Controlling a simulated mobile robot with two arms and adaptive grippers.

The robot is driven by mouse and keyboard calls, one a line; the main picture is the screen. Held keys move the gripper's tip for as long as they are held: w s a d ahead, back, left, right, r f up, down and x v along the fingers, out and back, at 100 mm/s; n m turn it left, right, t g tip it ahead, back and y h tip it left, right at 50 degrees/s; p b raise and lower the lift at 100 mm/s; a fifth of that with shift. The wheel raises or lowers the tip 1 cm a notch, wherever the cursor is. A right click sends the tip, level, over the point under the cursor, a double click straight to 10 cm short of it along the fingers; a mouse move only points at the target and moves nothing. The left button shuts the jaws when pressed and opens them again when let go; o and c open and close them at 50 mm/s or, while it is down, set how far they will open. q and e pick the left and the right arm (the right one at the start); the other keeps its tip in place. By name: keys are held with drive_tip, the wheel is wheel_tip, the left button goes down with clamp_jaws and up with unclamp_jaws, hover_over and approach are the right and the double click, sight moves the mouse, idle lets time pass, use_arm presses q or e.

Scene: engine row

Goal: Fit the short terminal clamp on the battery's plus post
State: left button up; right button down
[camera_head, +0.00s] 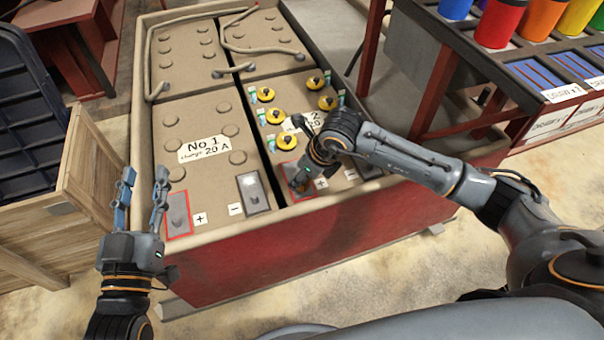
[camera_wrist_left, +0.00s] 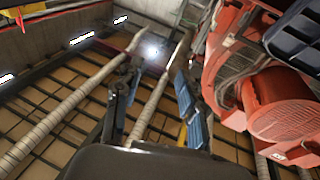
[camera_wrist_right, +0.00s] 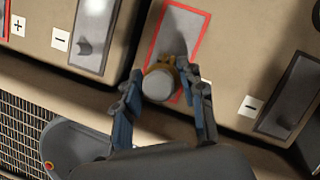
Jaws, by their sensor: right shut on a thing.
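The right battery, No 2 (camera_head: 263,118), has a red-framed terminal plate at its near left corner, beside a plus label (camera_head: 321,183). My right gripper (camera_head: 301,177) is over this plate, pointing down. In the right wrist view, its fingers are shut on a rounded grey piece with a brass part (camera_wrist_right: 160,84), which looks like the terminal clamp. It covers the lower part of the red-framed plate (camera_wrist_right: 178,35). The post is hidden, so I cannot tell whether the clamp sits around it. My left gripper (camera_head: 141,192) is open and empty, left of the battery box.
The left battery, No 1 (camera_head: 185,115), has its own red-framed plate (camera_head: 178,213). Beige cables (camera_head: 262,50) lie over the far batteries. Yellow caps (camera_head: 287,141) stand on No 2. A wooden crate (camera_head: 88,165) is at left, and a rack with coloured cups (camera_head: 500,22) at upper right.

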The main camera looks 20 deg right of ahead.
use_arm(q)
drive_tip(key=shift+s+d+r+t+h+b, duration=0.1)
drive_tip(key=shift+s+r+t+h+b, duration=0.15)
drive_tip(key=shift+r+t, duration=0.5)
drive_tip(key=shift+s+d+r+t+h+b, duration=0.15)
drive_tip(key=shift+s+r+t+h, duration=0.15)
drive_tip(key=shift+r, duration=0.85)
use_arm(e)
drive_tip(key=shift+f, duration=0.5)
use_arm(q)
drive_tip(key=shift+a, duration=0.1)
use_arm(e)
drive_tip(key=c, duration=0.7)
unclamp_jaws()
drive_tip(key=v, duration=0.7)
drive_tip(key=shift+d+r, duration=0.1)
drive_tip(key=shift+r, duration=0.15)
